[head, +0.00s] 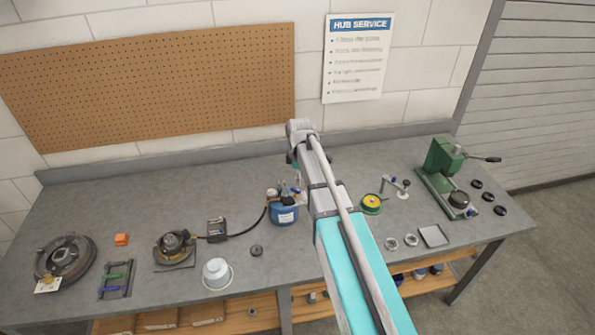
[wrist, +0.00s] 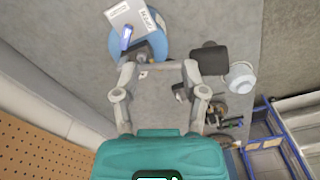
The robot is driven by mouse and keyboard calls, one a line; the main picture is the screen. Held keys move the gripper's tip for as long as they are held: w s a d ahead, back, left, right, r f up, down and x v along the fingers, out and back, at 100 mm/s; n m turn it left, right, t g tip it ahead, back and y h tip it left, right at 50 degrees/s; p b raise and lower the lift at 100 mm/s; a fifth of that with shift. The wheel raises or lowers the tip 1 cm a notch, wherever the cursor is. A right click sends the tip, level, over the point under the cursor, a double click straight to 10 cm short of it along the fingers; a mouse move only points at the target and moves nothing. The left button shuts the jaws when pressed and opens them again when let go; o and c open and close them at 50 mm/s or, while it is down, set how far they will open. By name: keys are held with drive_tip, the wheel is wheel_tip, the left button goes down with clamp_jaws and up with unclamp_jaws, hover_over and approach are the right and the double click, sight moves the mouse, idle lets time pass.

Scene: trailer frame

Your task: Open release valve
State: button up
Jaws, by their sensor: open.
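A blue tank (head: 283,218) with a white label stands on the bench, just left of my arm. Small fittings (head: 284,191) sit on its top, too small to tell apart. The wrist view shows the blue tank (wrist: 116,44) at the top, with a small blue handle (wrist: 126,36) beside its label. I cannot tell for sure which fitting is the release valve. My gripper (wrist: 160,70) is open and empty, its fingers apart from the tank. In the head view the fingers are mostly hidden behind the wrist, above the bench's back part.
A black hose (head: 250,228) joins the tank to a small dark box (head: 216,229). A white cup (head: 217,273) and a dark knob (head: 256,251) stand in front. A yellow-green disc (head: 371,203) and green press (head: 446,175) are to the right. A pegboard (head: 150,85) hangs behind.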

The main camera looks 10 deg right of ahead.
drive_tip(key=s+f+m+b, duration=0.4)
drive_tip(key=s+m, duration=0.3)
drive_tip(key=s, duration=0.3)
drive_tip(key=s+f+m+b, duration=0.4)
drive_tip(key=s+m, duration=0.2)
drive_tip(key=s, duration=0.4)
drive_tip(key=shift+m, duration=0.4)
drive_tip(key=shift+d+f, duration=0.1)
wheel_tip(320, 180, up, 11)
drive_tip(key=n+p, duration=0.9)
drive_tip(key=p, duration=0.2)
hover_over(296, 189)
drive_tip(key=shift+w+f, duration=0.1)
drive_tip(key=shift+w, duration=0.05)
drive_tip(key=shift+f+b, duration=0.25)
drive_tip(key=shift+b, duration=0.05)
wheel_tip(296, 189, down, 13)
drive_tip(key=b, duration=1.3)
drive_tip(key=shift+f, duration=0.15)
